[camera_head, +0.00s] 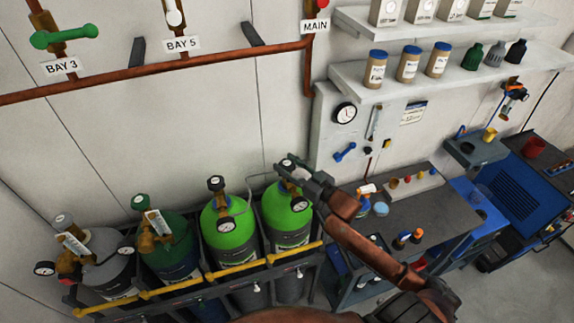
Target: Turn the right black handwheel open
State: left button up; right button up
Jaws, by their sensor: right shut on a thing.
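Two bright green gas cylinders stand side by side in a rack. The right black handwheel (287,163) tops the right green cylinder (287,222), above its brass valve. My right gripper (293,168) reaches in from the right and is shut on this handwheel, partly hiding it and the valve. The handwheel's turn position cannot be told. The left black handwheel (216,183) tops the left green cylinder (222,234) and is untouched. My left gripper is not in view.
A grey cylinder (103,262) and a dark green cylinder (168,250) stand to the left. The rack's yellow bar (208,275) runs in front. A cluttered workbench (437,190) lies to the right. Copper pipe (200,65) and a shelf (440,75) are on the wall.

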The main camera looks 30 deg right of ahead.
jog(key=c, duration=0.5)
jog(key=shift+n+y, duration=0.4)
jog(key=shift+y, duration=0.2)
jog(key=shift+f+n+g+y+b, duration=0.1)
jog(key=shift+n+g+y+b, duration=0.4)
jog(key=shift+y, duration=0.3)
jog(key=n+g+y+b, duration=0.1)
jog(key=y+b, duration=0.1)
jog(key=shift+w+d+n+y, duration=0.1)
jog(key=shift+n+y, duration=0.3)
jog(key=n+g+y+b, duration=0.6)
jog(key=b, duration=0.2)
jog(key=shift+w+f+g+b, duration=0.1)
jog(key=shift+g+b, duration=0.3)
jog(key=shift+n+g+y+b, duration=1)
jog(key=shift+n+g+b, duration=0.5)
jog(key=shift+g, duration=0.9)
